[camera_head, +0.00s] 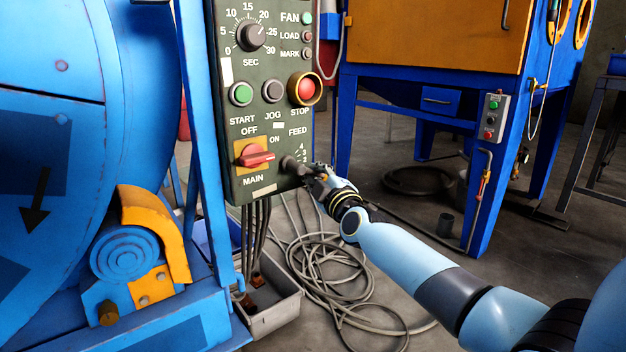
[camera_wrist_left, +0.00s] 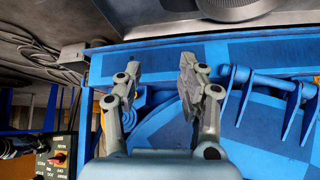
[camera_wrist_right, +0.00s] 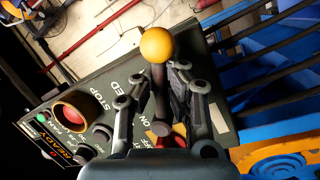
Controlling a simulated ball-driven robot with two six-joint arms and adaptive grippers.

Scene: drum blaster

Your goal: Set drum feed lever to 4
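The drum feed lever (camera_head: 290,163) is at the lower right of the dark green control panel (camera_head: 232,187), under the FEED label. Its scale shows 4, 3 and 2 at the upper right; lower marks are hidden or too small. The lever points right and slightly down, below the 2. Its yellow ball knob (camera_wrist_right: 157,44) and dark shaft (camera_wrist_right: 158,92) show in the right wrist view. My right gripper (camera_head: 319,176) has its fingers (camera_wrist_right: 160,75) closed in on both sides of the shaft, below the knob. My left gripper (camera_wrist_left: 159,66) is open and empty over blue machine parts.
A red MAIN switch (camera_head: 256,157) sits just left of the lever. START, JOG and red STOP (camera_head: 306,88) buttons are above. The blue drum machine (camera_head: 140,70) fills the left. Cables (camera_head: 340,275) and a grey tray (camera_head: 275,313) lie below. A blue-orange cabinet (camera_head: 430,40) stands behind.

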